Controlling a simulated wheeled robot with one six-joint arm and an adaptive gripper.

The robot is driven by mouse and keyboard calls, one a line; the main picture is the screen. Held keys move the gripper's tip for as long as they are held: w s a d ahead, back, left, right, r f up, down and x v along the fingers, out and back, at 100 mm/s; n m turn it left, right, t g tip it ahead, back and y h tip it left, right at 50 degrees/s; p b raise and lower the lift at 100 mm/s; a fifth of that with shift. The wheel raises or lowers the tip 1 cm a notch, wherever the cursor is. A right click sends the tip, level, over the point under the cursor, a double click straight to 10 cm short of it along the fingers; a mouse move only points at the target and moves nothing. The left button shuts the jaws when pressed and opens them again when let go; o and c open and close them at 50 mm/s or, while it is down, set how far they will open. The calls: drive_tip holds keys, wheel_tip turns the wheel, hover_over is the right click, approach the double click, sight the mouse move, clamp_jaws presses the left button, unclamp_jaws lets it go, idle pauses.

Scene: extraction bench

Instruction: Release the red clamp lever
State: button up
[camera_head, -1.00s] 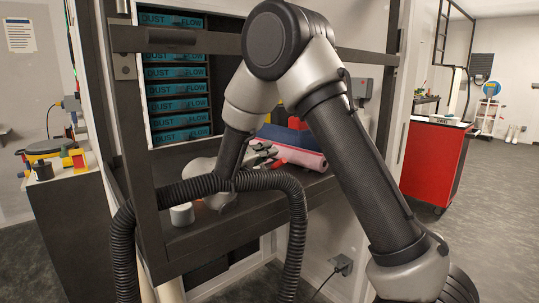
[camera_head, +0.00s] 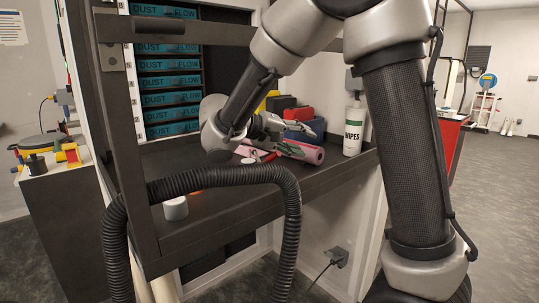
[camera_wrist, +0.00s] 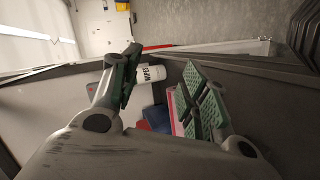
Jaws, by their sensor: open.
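A small red piece (camera_head: 268,157) shows at the bench, just below and left of my gripper's fingers in the head view. It may be the clamp lever, but it is partly hidden and too small to tell. My gripper (camera_head: 304,140) is open and empty, above the bench near the pink roll (camera_head: 312,154). In the wrist view the green-padded fingers of my gripper (camera_wrist: 166,86) stand apart with nothing between their pads. No clamp is clear in the wrist view.
A white wipes bottle (camera_head: 352,132) stands right of my gripper, and also shows in the wrist view (camera_wrist: 150,74). Red (camera_head: 298,113) and blue (camera_head: 317,125) items sit behind. A black hose (camera_head: 225,178) arches across the front. A white cylinder (camera_head: 174,209) stands near the bench edge.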

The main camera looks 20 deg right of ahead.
sight(274, 156)
drive_tip(key=s+d+f+g+y, duration=0.1)
drive_tip(key=s+d+y, duration=0.25)
drive_tip(key=s, duration=0.35)
drive_tip(key=s+d+g+y, duration=0.1)
drive_tip(key=s+d+y, duration=0.2)
drive_tip(key=s+d, duration=0.25)
drive_tip(key=s+a+f+n+t+y, duration=0.25)
drive_tip(key=s+y, duration=0.35)
drive_tip(key=s, duration=0.3)
drive_tip(key=w+a+n, duration=0.2)
drive_tip(key=w+a, duration=0.1)
drive_tip(key=w, duration=0.6)
drive_tip(key=w+a+n+t+y, duration=0.1)
drive_tip(key=w+a, duration=0.3)
drive_tip(key=w, duration=0.5)
drive_tip(key=w+a+f+n+t+y, duration=0.1)
drive_tip(key=w+a+n, duration=0.1)
drive_tip(key=w, duration=0.7)
drive_tip(key=shift+w+a+n, duration=0.3)
drive_tip(key=shift+a+n, duration=0.05)
drive_tip(key=shift+a, duration=0.4)
drive_tip(key=shift+w+a+f, duration=0.1)
drive_tip(key=shift+w+f, duration=0.55)
drive_tip(key=shift+w, duration=0.2)
drive_tip(key=shift+w+f, duration=0.3)
drive_tip(key=shift+f, duration=0.35)
